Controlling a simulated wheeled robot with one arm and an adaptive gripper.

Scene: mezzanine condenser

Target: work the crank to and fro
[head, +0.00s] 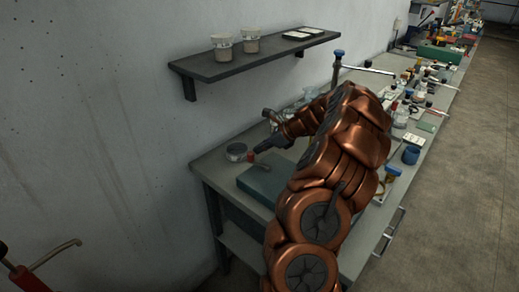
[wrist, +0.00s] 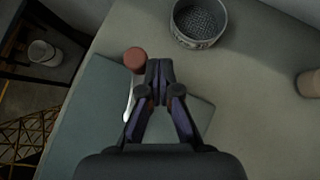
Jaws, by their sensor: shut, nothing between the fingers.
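The crank shows in the wrist view as a reddish-brown knob (wrist: 134,60) with a pale metal arm (wrist: 128,105), over a teal box (wrist: 85,110). In the head view the red knob (head: 250,156) stands by the left end of the teal box (head: 262,186) on the bench. My gripper (wrist: 160,68) is shut and empty, its fingertips just right of the knob in the wrist view. Whether they touch it I cannot tell. In the head view my gripper (head: 259,149) is close by the knob. My gripper hides part of the box.
A round grey tin (wrist: 198,42) with a mesh-like inside stands just beyond the knob. A pale cylinder (wrist: 309,83) is at the right. A dark wall shelf (head: 250,60) holds two cups. The bench (head: 212,160) continues right, crowded with tools and bottles.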

